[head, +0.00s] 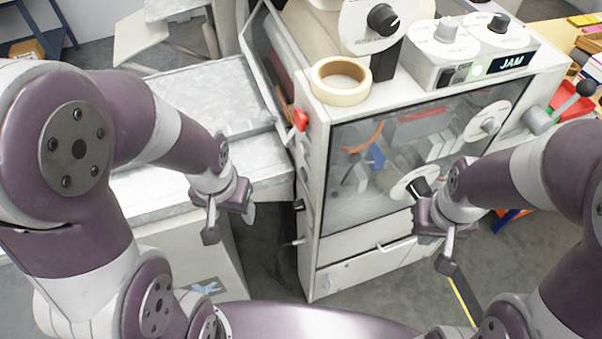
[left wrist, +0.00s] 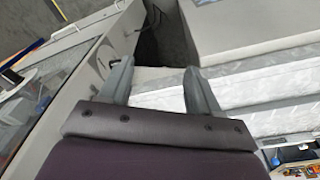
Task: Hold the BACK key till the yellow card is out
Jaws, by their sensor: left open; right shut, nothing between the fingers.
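The pale machine (head: 310,215) stands in the middle of the head view, with a lit display reading JAM (head: 511,63) on its top unit. Small dark keys (head: 455,75) and a green light sit left of the display; their labels are too small to read, so I cannot tell which is BACK. I cannot make out a yellow card inside the machine. My left gripper (head: 230,222) is open and empty, left of the machine; its fingers also show in the left wrist view (left wrist: 156,75). My right gripper (head: 445,258) is shut and empty, before the machine's lower front right.
A clear window (head: 370,205) covers the machine's rollers and coloured parts. A tape roll (head: 341,80) lies on its top left corner. A red-tipped lever (head: 299,119) sticks out at its left. A pale grey bench (head: 215,95) is at left. A cluttered table (head: 550,35) is at right.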

